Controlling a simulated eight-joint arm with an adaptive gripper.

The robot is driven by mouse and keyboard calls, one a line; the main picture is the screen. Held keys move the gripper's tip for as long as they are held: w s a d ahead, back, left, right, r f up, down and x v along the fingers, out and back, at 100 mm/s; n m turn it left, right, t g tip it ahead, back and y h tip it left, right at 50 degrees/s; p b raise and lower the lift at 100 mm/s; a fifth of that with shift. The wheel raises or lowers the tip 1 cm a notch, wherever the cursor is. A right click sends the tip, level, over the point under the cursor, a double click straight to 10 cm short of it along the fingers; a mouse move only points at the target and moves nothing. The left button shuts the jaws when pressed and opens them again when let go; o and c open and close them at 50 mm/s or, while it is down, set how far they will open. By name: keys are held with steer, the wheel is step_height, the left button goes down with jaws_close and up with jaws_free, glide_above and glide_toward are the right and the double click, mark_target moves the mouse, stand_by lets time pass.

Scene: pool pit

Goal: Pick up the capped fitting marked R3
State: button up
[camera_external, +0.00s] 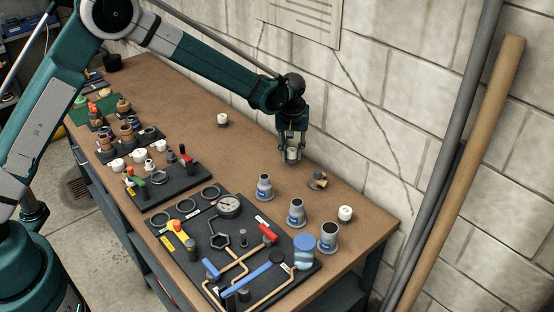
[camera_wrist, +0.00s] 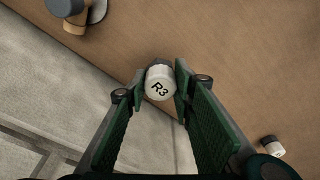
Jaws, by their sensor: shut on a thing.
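The capped fitting marked R3 (camera_wrist: 160,85) has a white cap with black lettering and a dark lower part. It is between the fingertips of my gripper (camera_wrist: 161,78) in the wrist view. In the external view my gripper (camera_external: 293,146) points down near the wall side of the bench, shut on the fitting (camera_external: 292,155). The label cannot be read there. I cannot tell whether the fitting touches the bench top or hangs just above it.
A tan elbow fitting (camera_external: 318,181) lies close by on the brown bench (camera_external: 250,160). White-capped fittings stand at left (camera_external: 222,119) and right (camera_external: 345,213). Grey fittings (camera_external: 264,187) and a dark board (camera_external: 205,255) with valves are nearer. The block wall (camera_external: 385,90) is behind.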

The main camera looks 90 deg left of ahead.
mark_target(292, 150)
step_height(292, 150, up, 8)
steer(key=shift+f, duration=0.2)
stand_by(0.8)
